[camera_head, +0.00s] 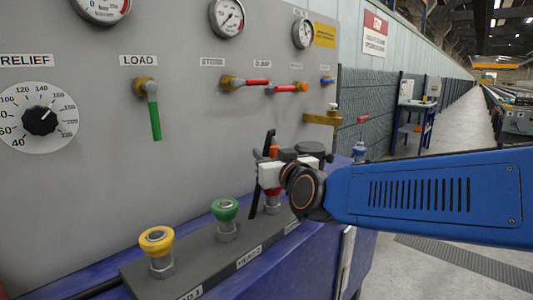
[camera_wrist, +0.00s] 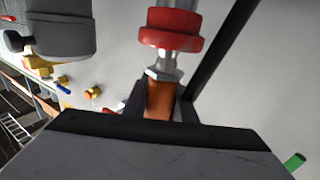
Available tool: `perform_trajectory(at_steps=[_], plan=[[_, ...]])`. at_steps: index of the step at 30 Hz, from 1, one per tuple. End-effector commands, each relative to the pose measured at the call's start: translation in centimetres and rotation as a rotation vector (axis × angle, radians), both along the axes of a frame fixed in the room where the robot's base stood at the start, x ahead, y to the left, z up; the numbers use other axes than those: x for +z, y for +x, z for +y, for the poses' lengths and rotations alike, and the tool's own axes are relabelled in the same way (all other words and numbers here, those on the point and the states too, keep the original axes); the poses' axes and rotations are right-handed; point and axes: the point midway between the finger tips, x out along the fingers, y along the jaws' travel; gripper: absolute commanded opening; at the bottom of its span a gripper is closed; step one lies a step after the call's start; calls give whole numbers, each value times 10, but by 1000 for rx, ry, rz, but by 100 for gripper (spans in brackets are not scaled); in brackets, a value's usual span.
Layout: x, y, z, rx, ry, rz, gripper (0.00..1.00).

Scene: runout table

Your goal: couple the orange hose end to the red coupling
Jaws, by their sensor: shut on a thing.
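My gripper (camera_head: 266,172) is above the bench's coupling row, in the middle of the head view. In the wrist view it is shut on the orange hose end (camera_wrist: 160,100), between two dark fingers. A bit of orange (camera_head: 273,151) also shows above the gripper in the head view. The hose end's metal tip faces the red coupling (camera_wrist: 168,30), lined up closely with its silver part. The red coupling (camera_head: 272,195) is partly hidden by my gripper in the head view. I cannot tell whether tip and coupling touch or are joined.
A green coupling (camera_head: 224,209) and a yellow coupling (camera_head: 157,241) stand on the same grey strip, left of the red one. Behind is the gauge panel (camera_head: 180,190) with a green lever (camera_head: 155,121) and red levers (camera_head: 288,88). A brass tap (camera_head: 322,118) juts out at right.

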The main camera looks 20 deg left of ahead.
Motion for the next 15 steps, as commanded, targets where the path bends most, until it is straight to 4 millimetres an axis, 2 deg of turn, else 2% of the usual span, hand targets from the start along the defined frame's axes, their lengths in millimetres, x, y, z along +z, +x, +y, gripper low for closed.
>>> perform_trajectory(at_steps=[15], plan=[[-10, 0, 0, -1, 1, -1, 0]])
